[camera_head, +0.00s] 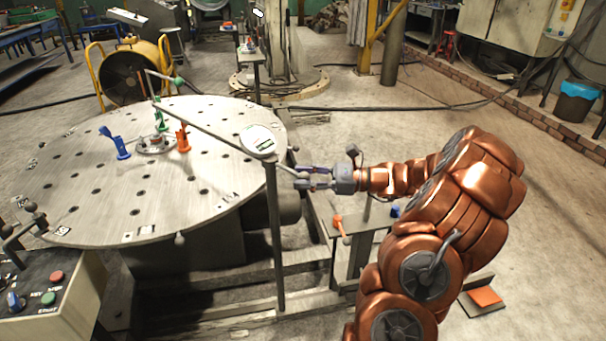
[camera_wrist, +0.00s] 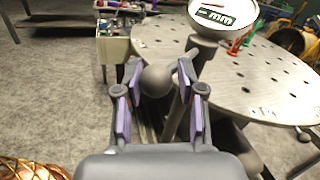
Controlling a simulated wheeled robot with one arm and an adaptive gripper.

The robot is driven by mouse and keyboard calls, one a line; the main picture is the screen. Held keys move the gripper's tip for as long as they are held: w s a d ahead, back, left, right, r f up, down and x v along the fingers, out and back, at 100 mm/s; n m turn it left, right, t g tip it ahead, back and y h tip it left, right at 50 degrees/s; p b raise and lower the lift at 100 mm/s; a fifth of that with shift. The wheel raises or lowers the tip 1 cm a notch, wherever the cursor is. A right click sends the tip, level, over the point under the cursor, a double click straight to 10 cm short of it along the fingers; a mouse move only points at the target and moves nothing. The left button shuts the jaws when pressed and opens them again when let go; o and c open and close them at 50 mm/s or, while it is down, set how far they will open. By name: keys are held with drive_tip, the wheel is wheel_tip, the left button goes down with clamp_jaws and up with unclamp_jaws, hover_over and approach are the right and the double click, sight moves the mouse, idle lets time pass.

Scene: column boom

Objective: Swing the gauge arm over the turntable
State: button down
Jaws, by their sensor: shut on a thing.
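The gauge arm (camera_head: 205,126) is a thin grey bar on an upright post (camera_head: 276,235) at the turntable's right front edge. A round white dial (camera_head: 258,139) sits at the post's top, and the bar reaches left and back over the turntable (camera_head: 90,195). The dial also shows at the top of the wrist view (camera_wrist: 224,15). My gripper (camera_head: 300,178) is just right of the post, shut on a grey ball knob (camera_wrist: 158,80). In the wrist view the knob lies between the purple-padded fingers. My fingers mostly hide it in the head view.
Blue (camera_head: 121,148), green (camera_head: 160,118) and orange (camera_head: 183,138) pieces stand around the turntable's centre. A small stand with an orange handle (camera_head: 338,226) is below my arm. A button box (camera_head: 45,290) is at front left. Open floor lies to the right.

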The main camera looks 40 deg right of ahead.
drive_tip(key=shift+f+g, duration=0.1)
drive_tip(key=shift+g, duration=0.2)
drive_tip(key=c, duration=0.8)
unclamp_jaws()
drive_tip(key=shift+d, duration=0.1)
drive_tip(key=shift+s+d, duration=0.2)
drive_tip(key=shift+d, duration=0.05)
drive_tip(key=v, duration=1.1)
drive_tip(key=shift+f, duration=0.1)
